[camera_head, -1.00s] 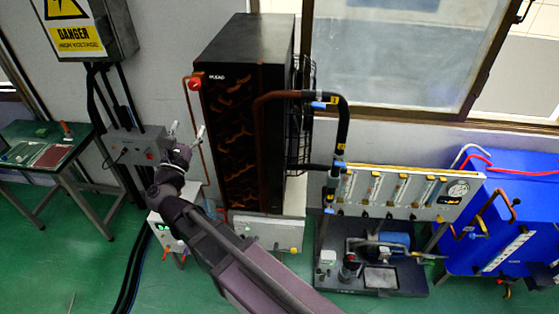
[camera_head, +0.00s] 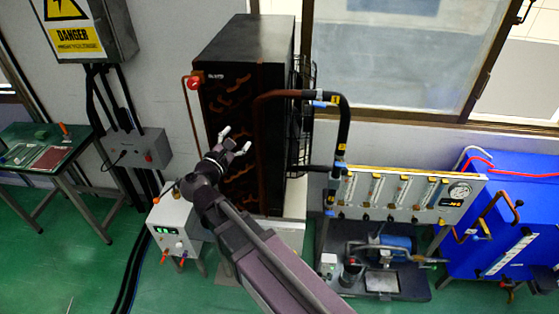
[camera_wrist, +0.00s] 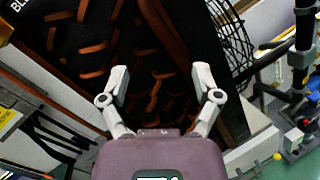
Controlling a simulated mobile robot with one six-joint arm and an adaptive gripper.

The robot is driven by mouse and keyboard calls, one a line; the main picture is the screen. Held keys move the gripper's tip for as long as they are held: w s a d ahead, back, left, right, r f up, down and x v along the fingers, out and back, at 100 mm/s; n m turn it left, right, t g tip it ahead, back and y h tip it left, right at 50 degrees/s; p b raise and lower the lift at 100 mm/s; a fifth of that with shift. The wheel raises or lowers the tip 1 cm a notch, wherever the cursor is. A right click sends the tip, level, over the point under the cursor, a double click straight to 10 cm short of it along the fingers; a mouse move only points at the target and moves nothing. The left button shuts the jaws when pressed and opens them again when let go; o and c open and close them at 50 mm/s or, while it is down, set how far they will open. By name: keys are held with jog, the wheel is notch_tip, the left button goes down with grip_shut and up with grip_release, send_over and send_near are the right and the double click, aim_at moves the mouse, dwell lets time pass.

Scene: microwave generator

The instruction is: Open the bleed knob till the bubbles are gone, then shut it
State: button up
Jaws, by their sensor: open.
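A red round knob (camera_head: 194,82) sits by the upper left corner of the tall black cabinet (camera_head: 262,50), at the top of a copper pipe. White lettering is beside it, too small to read fully; in the wrist view it is cut off after "BL". My gripper (camera_head: 235,140) is open and empty before the cabinet's front, right of and below the red knob. In the wrist view my gripper's (camera_wrist: 161,70) fingers are spread apart with nothing between them. The red knob is not visible there. No bubbles can be made out.
A thick dark hose (camera_head: 343,125) loops from the cabinet towards the gauge panel (camera_head: 350,187) at right. A blue tank (camera_head: 523,226) stands at far right. A white box with a green display (camera_head: 172,228) is at lower left. A grey control box (camera_head: 142,150) hangs on the wall.

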jog(key=w+d+f+m+g+h+b, duration=0.1)
jog(key=d+f+m+g+b, duration=0.1)
jog(key=d+f+m+g, duration=0.3)
jog(key=d+f+m, duration=0.1)
jog(key=d+f, duration=0.2)
jog(key=d, duration=0.4)
jog(key=shift+w+f+m+g+h, duration=0.25)
jog(key=shift+f+m+g+h, duration=0.05)
jog(key=shift+f+m, duration=0.1)
jog(key=shift+a+r, duration=0.1)
jog(key=n+t+y+p, duration=0.5)
jog(key=n+t+y, duration=0.5)
jog(key=n, duration=1)
send_near(192, 86)
jog(key=s+f, duration=0.2)
jog(key=shift+s+a+r+t+h, duration=0.15)
jog(key=shift+s+t+h, duration=0.05)
jog(key=shift+t+h, duration=0.2)
jog(key=shift+w, duration=0.1)
jog(key=p+x, duration=0.5)
jog(key=x, duration=0.8)
jog(key=shift+w+r, duration=0.15)
jog(key=shift+w, duration=0.15)
